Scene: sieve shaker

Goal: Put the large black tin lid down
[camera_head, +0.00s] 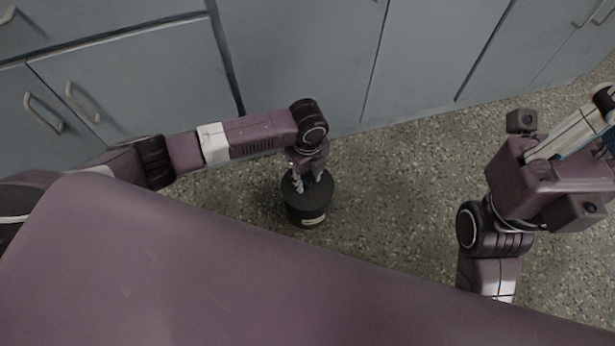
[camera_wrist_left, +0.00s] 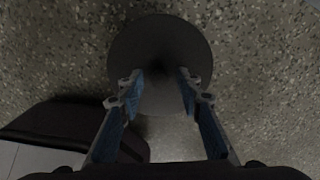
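A round black tin (camera_head: 306,211) with a pale label on its side shows below my left gripper (camera_head: 308,183) in the head view. Its flat, dark round lid (camera_wrist_left: 160,45) fills the upper middle of the left wrist view. My left gripper's two blue-padded fingers (camera_wrist_left: 160,80) point down over the lid with a gap between them. I see nothing clearly clamped between the fingertips. Whether they touch the lid is hard to tell. My right gripper (camera_head: 598,125) is partly cut off at the right edge of the head view, and its opening cannot be made out.
Grey-blue cabinets (camera_head: 300,60) with handles run along the back. The speckled floor (camera_head: 410,190) is clear to the right of the tin. My own purple body covers the lower part of the head view.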

